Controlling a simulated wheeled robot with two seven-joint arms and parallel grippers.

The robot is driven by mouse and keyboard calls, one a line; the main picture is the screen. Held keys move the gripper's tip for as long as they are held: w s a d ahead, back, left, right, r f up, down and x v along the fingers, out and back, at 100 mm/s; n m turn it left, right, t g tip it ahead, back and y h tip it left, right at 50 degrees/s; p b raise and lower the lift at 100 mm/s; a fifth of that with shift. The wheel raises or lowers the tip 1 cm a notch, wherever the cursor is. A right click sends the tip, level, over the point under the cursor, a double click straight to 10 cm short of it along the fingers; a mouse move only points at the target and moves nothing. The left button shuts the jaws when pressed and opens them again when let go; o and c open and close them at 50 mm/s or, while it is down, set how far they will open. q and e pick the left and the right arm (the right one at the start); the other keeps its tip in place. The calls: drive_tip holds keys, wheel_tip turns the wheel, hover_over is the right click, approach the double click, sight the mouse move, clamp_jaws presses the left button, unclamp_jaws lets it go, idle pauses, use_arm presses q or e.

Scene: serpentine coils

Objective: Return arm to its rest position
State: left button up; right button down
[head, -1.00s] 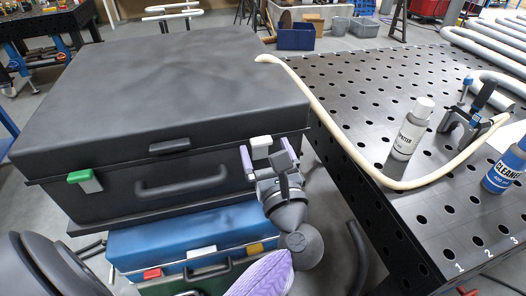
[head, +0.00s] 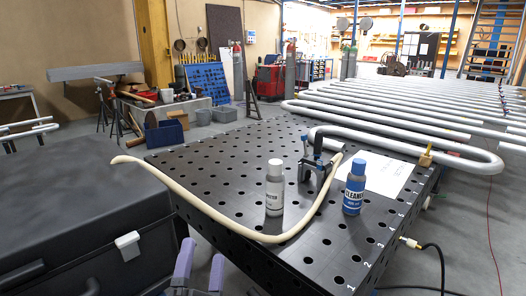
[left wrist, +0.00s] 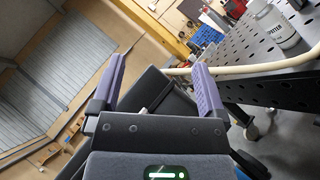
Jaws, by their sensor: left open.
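My left gripper (head: 200,266) shows at the bottom edge of the head view, with its two purple fingers apart and nothing between them. It is in front of the black case (head: 80,215) and left of the perforated table's near side. In the left wrist view the open fingers (left wrist: 152,85) point past the dark case (left wrist: 165,92), and the gap between them is empty. My right gripper is in neither view.
The black perforated table (head: 235,205) carries a cream hose (head: 215,213), a white bottle (head: 274,190), a blue-labelled cleaner bottle (head: 354,190), a clamp (head: 318,165) and a paper sheet (head: 388,180). Grey serpentine pipes (head: 400,125) lie behind. Open floor (head: 455,230) is at right.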

use_arm(q)
drive_tip(key=s+d+f+m+g+h, duration=0.35)
drive_tip(key=f+m+g, duration=0.3)
drive_tip(key=m, duration=0.35)
drive_tip(key=s+d+f+m+g+h, duration=0.25)
drive_tip(key=f+m+g+h, duration=0.2)
drive_tip(key=f+m, duration=0.4)
drive_tip(key=s+a+f+m+g+y, duration=0.3)
drive_tip(key=s+a+f+g, duration=0.1)
drive_tip(key=s+a, duration=0.15)
drive_tip(key=s+a+f+m+g+y, duration=0.3)
drive_tip(key=s+a+m+g+y, duration=0.15)
drive_tip(key=s, duration=0.25)
drive_tip(key=s+f+g, duration=0.1)
drive_tip(key=s+f, duration=0.1)
drive_tip(key=f, duration=0.8)
drive_tip(key=s+f+g, duration=0.1)
drive_tip(key=s+f, duration=0.2)
drive_tip(key=f, duration=0.7)
drive_tip(key=s+a+f+g, duration=0.1)
drive_tip(key=s+a+f, duration=0.1)
drive_tip(key=s+f, duration=0.6)
drive_tip(key=s, duration=0.3)
drive_tip(key=shift+s+a+f, duration=0.35)
drive_tip(key=shift+a+f, duration=0.05)
